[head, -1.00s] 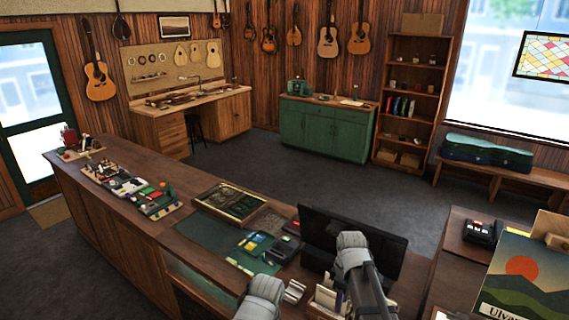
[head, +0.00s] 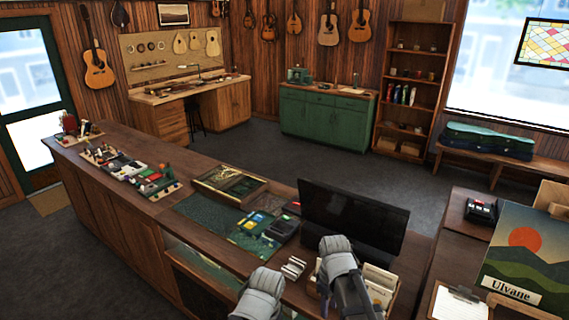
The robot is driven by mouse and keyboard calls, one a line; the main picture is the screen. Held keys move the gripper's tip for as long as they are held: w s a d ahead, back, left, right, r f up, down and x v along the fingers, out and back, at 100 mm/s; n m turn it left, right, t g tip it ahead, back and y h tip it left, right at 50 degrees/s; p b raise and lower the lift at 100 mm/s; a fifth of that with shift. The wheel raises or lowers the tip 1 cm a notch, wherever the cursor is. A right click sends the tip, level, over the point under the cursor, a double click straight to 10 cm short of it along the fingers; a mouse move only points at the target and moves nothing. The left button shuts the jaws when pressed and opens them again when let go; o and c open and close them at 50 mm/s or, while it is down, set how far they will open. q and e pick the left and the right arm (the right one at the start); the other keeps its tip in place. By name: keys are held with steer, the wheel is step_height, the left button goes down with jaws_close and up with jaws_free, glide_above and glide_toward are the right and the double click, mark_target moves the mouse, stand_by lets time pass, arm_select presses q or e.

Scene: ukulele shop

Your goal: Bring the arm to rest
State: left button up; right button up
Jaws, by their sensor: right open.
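The grey, rounded end of my right arm (head: 338,262) stands over the counter, low in the middle of the head view, in front of the monitor. Its gripper is open, with nothing seen held in it; the fingertips cannot be made out. A second grey rounded part of mine shows at the bottom edge, left of it. My left gripper cannot be seen.
The wooden counter (head: 112,205) runs from far left to front. On it are a black monitor (head: 352,217), a card box (head: 382,285), a wooden tray (head: 230,182) and a green mat (head: 200,215). A landscape picture (head: 525,250) and clipboard (head: 460,303) are at right. Floor behind is clear.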

steer(key=s+a+f+m+b, duration=0.2)
steer(key=s+a+f+b, duration=0.1)
steer(key=s+f+b, duration=0.2)
steer(key=s+a+f+m+b, duration=0.3)
steer(key=s+f+b, duration=0.2)
steer(key=f+b, duration=0.5)
steer(key=shift+s+a+f+h+b, duration=0.2)
steer(key=shift+a+f+h+b, duration=0.15)
steer(key=shift+f, duration=0.7)
